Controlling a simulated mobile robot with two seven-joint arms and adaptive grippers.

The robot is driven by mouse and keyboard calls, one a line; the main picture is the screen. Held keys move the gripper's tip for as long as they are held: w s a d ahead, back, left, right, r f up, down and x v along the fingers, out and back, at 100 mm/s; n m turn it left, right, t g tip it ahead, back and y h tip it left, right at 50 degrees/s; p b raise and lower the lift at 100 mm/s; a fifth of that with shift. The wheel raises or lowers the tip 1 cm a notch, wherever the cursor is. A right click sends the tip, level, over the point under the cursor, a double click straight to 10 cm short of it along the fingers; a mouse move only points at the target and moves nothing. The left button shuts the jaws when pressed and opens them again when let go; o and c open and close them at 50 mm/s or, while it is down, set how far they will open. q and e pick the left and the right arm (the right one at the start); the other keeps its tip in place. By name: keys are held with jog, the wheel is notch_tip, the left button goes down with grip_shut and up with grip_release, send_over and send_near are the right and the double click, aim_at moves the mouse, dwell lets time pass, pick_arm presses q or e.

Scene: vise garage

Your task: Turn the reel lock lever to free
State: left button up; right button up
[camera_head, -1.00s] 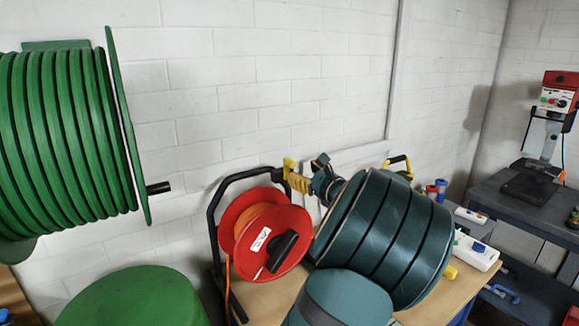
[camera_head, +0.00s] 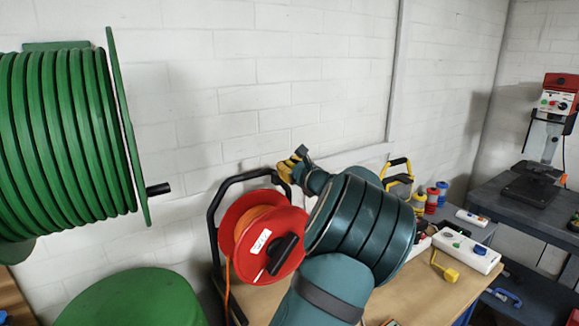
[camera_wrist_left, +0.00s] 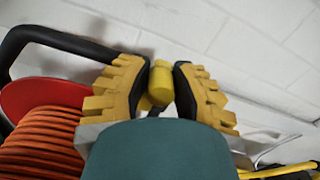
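The cable reel (camera_head: 266,240) is red with orange cable and stands in a black tube frame (camera_head: 212,225) at mid-picture in the head view. In the left wrist view its orange cable (camera_wrist_left: 45,145) is at lower left. My left gripper (camera_head: 290,168) is above the reel's upper right, partly behind my own arm. In the left wrist view my left gripper (camera_wrist_left: 161,85) has its black pads closed in on both sides of a yellow knob (camera_wrist_left: 161,82), seemingly the lock lever's end. The rest of the lever is mostly hidden. My right gripper is not in view.
A large green hose reel (camera_head: 70,145) fills the left. A wooden bench top (camera_head: 430,295) carries a white power strip (camera_head: 467,250), a yellow tool (camera_head: 443,268) and a yellow-black handled thing (camera_head: 398,172). A pale block wall (camera_head: 290,70) is close behind.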

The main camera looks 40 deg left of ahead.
aim_at(277, 175)
pick_arm(q)
jog(key=shift+r, duration=0.1)
grip_shut()
jog(key=shift+s+n+b, duration=0.2)
jog(key=shift+n+b, duration=0.2)
jog(key=shift+b, duration=0.35)
jog(key=s+n+b, duration=0.1)
jog(key=n+b, duration=0.1)
jog(key=n, duration=0.1)
jog(key=s+f+n+b, duration=0.1)
jog(key=n+b, duration=0.1)
jog(key=n, duration=0.2)
jog(key=s+a+f+n+b, duration=0.1)
jog(key=n+b, duration=0.1)
jog(key=n, duration=0.1)
jog(key=shift+s+a+f+n+b, duration=0.1)
jog(key=shift+s+n+b, duration=0.2)
jog(key=shift+n, duration=0.1)
jog(key=shift+s+f+n, duration=0.2)
jog(key=shift+f+n, duration=0.2)
jog(key=shift+n, duration=0.7)
jog(key=o, duration=0.7)
grip_release()
jog(key=shift+f, duration=0.15)
